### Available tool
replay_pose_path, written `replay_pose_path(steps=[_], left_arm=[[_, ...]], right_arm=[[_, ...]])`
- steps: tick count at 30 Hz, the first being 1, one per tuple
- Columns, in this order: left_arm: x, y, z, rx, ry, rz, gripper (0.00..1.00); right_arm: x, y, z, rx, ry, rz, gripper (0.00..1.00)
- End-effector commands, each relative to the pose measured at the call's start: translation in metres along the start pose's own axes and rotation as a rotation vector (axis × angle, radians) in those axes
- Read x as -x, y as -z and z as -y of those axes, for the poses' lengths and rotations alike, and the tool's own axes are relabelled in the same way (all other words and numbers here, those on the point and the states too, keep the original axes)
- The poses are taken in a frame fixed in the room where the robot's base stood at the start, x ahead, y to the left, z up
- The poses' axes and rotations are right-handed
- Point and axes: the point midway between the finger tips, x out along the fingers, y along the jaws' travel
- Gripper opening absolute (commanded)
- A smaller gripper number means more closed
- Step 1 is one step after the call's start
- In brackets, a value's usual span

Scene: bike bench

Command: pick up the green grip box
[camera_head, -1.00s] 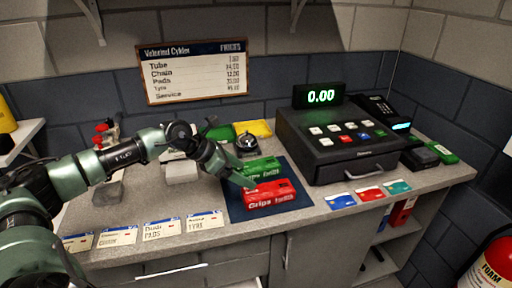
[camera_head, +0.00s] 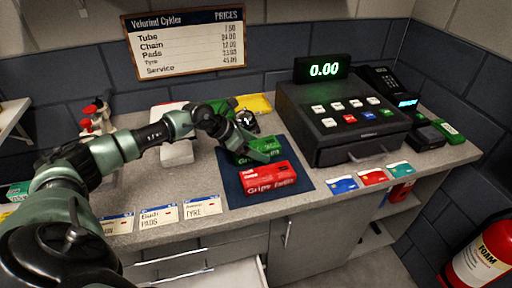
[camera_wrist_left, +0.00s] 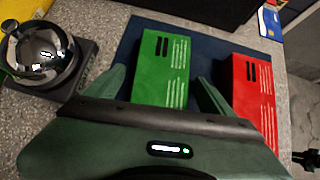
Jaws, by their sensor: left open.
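The green grip box (camera_head: 258,149) lies on a dark blue mat (camera_head: 234,190) on the counter, behind a red grip box (camera_head: 268,177). My left gripper (camera_head: 258,155) is over the green box, coming from the left. In the left wrist view the green box (camera_wrist_left: 161,67) reaches in between the two open fingers (camera_wrist_left: 160,84), one on each side. I cannot tell whether either finger touches it. The red box (camera_wrist_left: 252,90) is just right of the right finger.
A chrome bell (camera_wrist_left: 42,52) stands left of the green box. A cash register (camera_head: 345,118) is at the right, with cards (camera_head: 372,177) in front. Price tags (camera_head: 159,216) line the front edge. A yellow box (camera_head: 254,104) lies at the back.

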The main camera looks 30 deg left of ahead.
Motion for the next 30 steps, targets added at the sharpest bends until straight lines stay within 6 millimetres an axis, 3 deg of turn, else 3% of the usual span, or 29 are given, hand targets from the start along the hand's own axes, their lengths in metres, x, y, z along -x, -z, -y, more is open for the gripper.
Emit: replay_pose_path(steps=[7,12,15,23,30], left_arm=[[-0.002,0.000,0.000,0.000,-0.001,0.000,0.84],[-0.002,0.000,0.000,0.000,0.000,0.000,0.36],[-0.002,0.000,0.000,0.000,-0.001,0.001,0.13],[-0.001,-0.001,0.000,0.000,-0.001,0.001,0.13],[0.014,-0.016,-0.001,-0.003,-0.002,0.004,0.13]], right_arm=[[0.000,0.006,0.000,0.000,0.000,-0.009,0.20],[0.000,0.006,0.004,0.000,0.005,-0.010,0.20],[0.000,0.007,0.007,-0.001,0.009,-0.011,0.20],[-0.001,0.007,0.009,0.000,0.011,-0.011,0.20],[-0.005,0.006,0.007,0.000,0.009,-0.009,0.20]])
